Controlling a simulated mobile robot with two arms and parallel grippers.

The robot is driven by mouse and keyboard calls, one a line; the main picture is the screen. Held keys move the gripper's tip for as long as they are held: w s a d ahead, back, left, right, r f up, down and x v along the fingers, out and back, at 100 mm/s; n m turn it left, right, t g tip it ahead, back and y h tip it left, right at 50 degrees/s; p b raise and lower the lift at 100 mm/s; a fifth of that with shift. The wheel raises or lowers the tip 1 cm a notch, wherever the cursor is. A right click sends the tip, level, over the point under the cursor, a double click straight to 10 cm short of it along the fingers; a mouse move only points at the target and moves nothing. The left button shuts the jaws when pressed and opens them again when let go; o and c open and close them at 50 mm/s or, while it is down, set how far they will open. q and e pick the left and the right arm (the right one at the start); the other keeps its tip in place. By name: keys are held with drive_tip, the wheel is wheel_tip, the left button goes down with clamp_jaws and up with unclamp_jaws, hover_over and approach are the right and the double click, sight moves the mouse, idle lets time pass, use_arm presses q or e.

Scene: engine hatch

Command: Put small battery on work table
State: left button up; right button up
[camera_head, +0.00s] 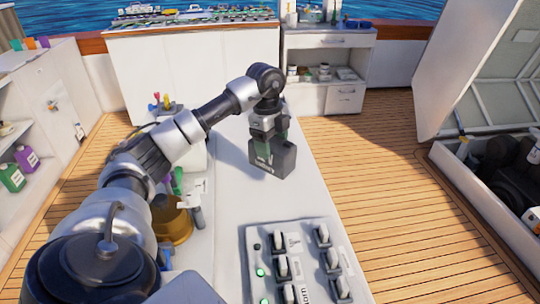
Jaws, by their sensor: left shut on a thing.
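The small battery (283,162) is a dark grey box with white lettering on its front. My left gripper (267,143) is shut on it from above, with green showing at the fingers. The battery is upright over the long white work table (260,205), in the middle of the view. I cannot tell whether its underside touches the table top. My right gripper is not in view.
A switch panel (300,265) sits at the table's near end. Tools and a brass-coloured container (174,222) are on the left. An open hatch (495,70) with machinery is at the right. Shelves (30,125) stand at far left. Wooden deck (370,180) is clear.

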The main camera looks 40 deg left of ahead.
use_arm(q)
drive_tip(key=shift+w+a+f, duration=0.35)
drive_tip(key=shift+a, duration=0.15)
drive_tip(key=shift+w+a+f, duration=0.3)
drive_tip(key=shift+a, duration=0.15)
wheel_tip(320, 180, down, 4)
drive_tip(key=shift+r, duration=0.2)
drive_tip(key=shift+f, duration=0.15)
drive_tip(key=o, duration=1)
drive_tip(key=shift+f, duration=0.2)
drive_tip(key=o, duration=0.4)
drive_tip(key=shift+s, duration=0.1)
drive_tip(key=shift+o, duration=0.2)
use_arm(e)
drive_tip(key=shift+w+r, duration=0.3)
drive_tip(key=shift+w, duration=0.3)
